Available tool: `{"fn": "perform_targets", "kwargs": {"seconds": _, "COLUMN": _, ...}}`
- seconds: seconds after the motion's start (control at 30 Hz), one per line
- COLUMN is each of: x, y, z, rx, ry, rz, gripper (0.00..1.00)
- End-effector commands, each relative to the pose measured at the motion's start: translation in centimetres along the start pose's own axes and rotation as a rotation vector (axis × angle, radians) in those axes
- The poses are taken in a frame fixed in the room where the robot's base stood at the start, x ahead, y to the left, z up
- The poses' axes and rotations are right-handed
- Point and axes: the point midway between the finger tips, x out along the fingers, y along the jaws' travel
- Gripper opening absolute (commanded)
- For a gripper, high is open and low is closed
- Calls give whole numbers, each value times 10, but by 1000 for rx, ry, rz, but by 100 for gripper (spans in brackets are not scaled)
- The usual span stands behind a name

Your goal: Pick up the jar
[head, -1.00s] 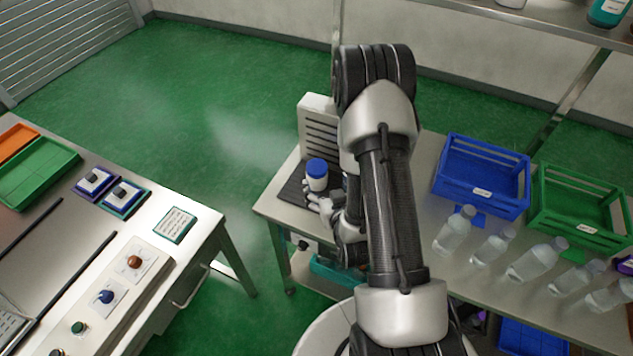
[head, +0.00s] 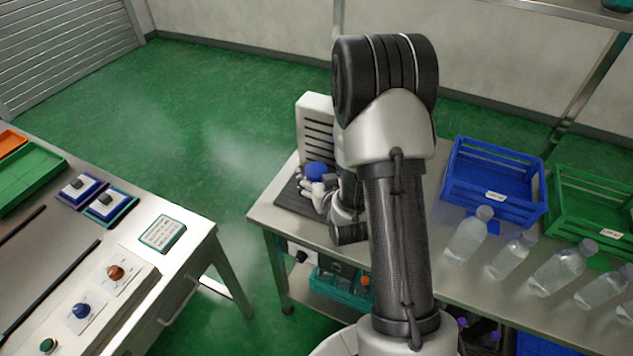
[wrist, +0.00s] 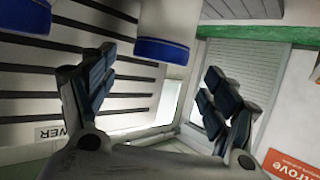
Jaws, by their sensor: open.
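The jar has a blue lid (head: 317,170) and stands on a dark slatted mat (head: 288,197) at the left end of the back bench. In the head view my gripper (head: 319,188) is in front of it and hides most of its body. In the wrist view the white jar body (wrist: 166,20) and blue lid (wrist: 162,51) appear upside down at the top, between the lines of my two spread fingers. My gripper (wrist: 157,92) is open, with nothing held between the fingertips. Whether a finger touches the jar I cannot tell.
A white slotted panel (head: 316,125) stands right behind the jar. A blue crate (head: 492,185), a green crate (head: 588,210) and several clear bottles (head: 468,236) stand to the right. Another blue-banded object (wrist: 22,16) shows at the wrist view's top left corner.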

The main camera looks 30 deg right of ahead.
Motion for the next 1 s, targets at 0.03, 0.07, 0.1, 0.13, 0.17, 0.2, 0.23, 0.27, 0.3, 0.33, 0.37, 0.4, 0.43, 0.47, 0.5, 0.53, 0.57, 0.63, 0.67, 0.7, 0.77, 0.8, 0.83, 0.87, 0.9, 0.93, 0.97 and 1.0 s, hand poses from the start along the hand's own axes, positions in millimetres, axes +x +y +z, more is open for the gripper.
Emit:
{"fn": "perform_targets", "kwargs": {"seconds": 0.03, "x": 5, "y": 0, "z": 1, "rx": 0, "ry": 1, "rz": 0, "gripper": 79}}
{"fn": "perform_targets", "kwargs": {"seconds": 0.07, "x": 9, "y": 0, "z": 2, "rx": 0, "ry": 2, "rz": 0, "gripper": 79}}
{"fn": "perform_targets", "kwargs": {"seconds": 0.1, "x": 14, "y": 0, "z": 3, "rx": 0, "ry": 2, "rz": -1, "gripper": 79}}
{"fn": "perform_targets", "kwargs": {"seconds": 0.13, "x": 20, "y": 0, "z": 4, "rx": 0, "ry": 2, "rz": -1, "gripper": 79}}
{"fn": "perform_targets", "kwargs": {"seconds": 0.17, "x": 25, "y": 0, "z": 5, "rx": 0, "ry": 2, "rz": -1, "gripper": 79}}
{"fn": "perform_targets", "kwargs": {"seconds": 0.2, "x": 31, "y": 1, "z": 5, "rx": 0, "ry": 3, "rz": -1, "gripper": 79}}
{"fn": "perform_targets", "kwargs": {"seconds": 0.23, "x": 35, "y": 1, "z": 6, "rx": 0, "ry": 2, "rz": -1, "gripper": 79}}
{"fn": "perform_targets", "kwargs": {"seconds": 0.27, "x": 39, "y": 1, "z": 5, "rx": -1, "ry": 2, "rz": -1, "gripper": 79}}
{"fn": "perform_targets", "kwargs": {"seconds": 0.3, "x": 44, "y": 0, "z": 5, "rx": -1, "ry": 2, "rz": -1, "gripper": 79}}
{"fn": "perform_targets", "kwargs": {"seconds": 0.33, "x": 46, "y": 0, "z": 5, "rx": -1, "ry": 2, "rz": -1, "gripper": 79}}
{"fn": "perform_targets", "kwargs": {"seconds": 0.37, "x": 48, "y": 1, "z": 5, "rx": -1, "ry": 1, "rz": -1, "gripper": 79}}
{"fn": "perform_targets", "kwargs": {"seconds": 0.4, "x": 50, "y": 1, "z": 5, "rx": -1, "ry": 1, "rz": -1, "gripper": 79}}
{"fn": "perform_targets", "kwargs": {"seconds": 0.43, "x": 51, "y": 1, "z": 4, "rx": -1, "ry": 0, "rz": -1, "gripper": 79}}
{"fn": "perform_targets", "kwargs": {"seconds": 0.47, "x": 51, "y": 1, "z": 4, "rx": -1, "ry": 0, "rz": -1, "gripper": 79}}
{"fn": "perform_targets", "kwargs": {"seconds": 0.5, "x": 51, "y": 1, "z": 4, "rx": -1, "ry": 0, "rz": -1, "gripper": 79}}
{"fn": "perform_targets", "kwargs": {"seconds": 0.53, "x": 51, "y": 1, "z": 4, "rx": -1, "ry": 0, "rz": -1, "gripper": 79}}
{"fn": "perform_targets", "kwargs": {"seconds": 0.57, "x": 51, "y": 1, "z": 4, "rx": 0, "ry": 0, "rz": -1, "gripper": 79}}
{"fn": "perform_targets", "kwargs": {"seconds": 0.63, "x": 51, "y": 1, "z": 4, "rx": 0, "ry": 1, "rz": -1, "gripper": 79}}
{"fn": "perform_targets", "kwargs": {"seconds": 0.67, "x": 51, "y": 1, "z": 4, "rx": -1, "ry": 1, "rz": -1, "gripper": 77}}
{"fn": "perform_targets", "kwargs": {"seconds": 0.7, "x": 51, "y": 1, "z": 4, "rx": 0, "ry": 1, "rz": -1, "gripper": 75}}
{"fn": "perform_targets", "kwargs": {"seconds": 0.77, "x": 51, "y": 1, "z": 4, "rx": -1, "ry": 1, "rz": -1, "gripper": 71}}
{"fn": "perform_targets", "kwargs": {"seconds": 0.8, "x": 51, "y": 1, "z": 4, "rx": 0, "ry": 1, "rz": 0, "gripper": 68}}
{"fn": "perform_targets", "kwargs": {"seconds": 0.83, "x": 51, "y": 1, "z": 4, "rx": -1, "ry": 1, "rz": -1, "gripper": 66}}
{"fn": "perform_targets", "kwargs": {"seconds": 0.87, "x": 51, "y": 1, "z": 4, "rx": -1, "ry": 1, "rz": 0, "gripper": 64}}
{"fn": "perform_targets", "kwargs": {"seconds": 0.9, "x": 51, "y": 1, "z": 4, "rx": -1, "ry": 1, "rz": 0, "gripper": 61}}
{"fn": "perform_targets", "kwargs": {"seconds": 0.93, "x": 51, "y": 1, "z": 4, "rx": -1, "ry": 1, "rz": 0, "gripper": 59}}
{"fn": "perform_targets", "kwargs": {"seconds": 0.97, "x": 51, "y": 1, "z": 4, "rx": 0, "ry": 1, "rz": 0, "gripper": 57}}
{"fn": "perform_targets", "kwargs": {"seconds": 1.0, "x": 51, "y": 1, "z": 4, "rx": 0, "ry": 1, "rz": 0, "gripper": 55}}
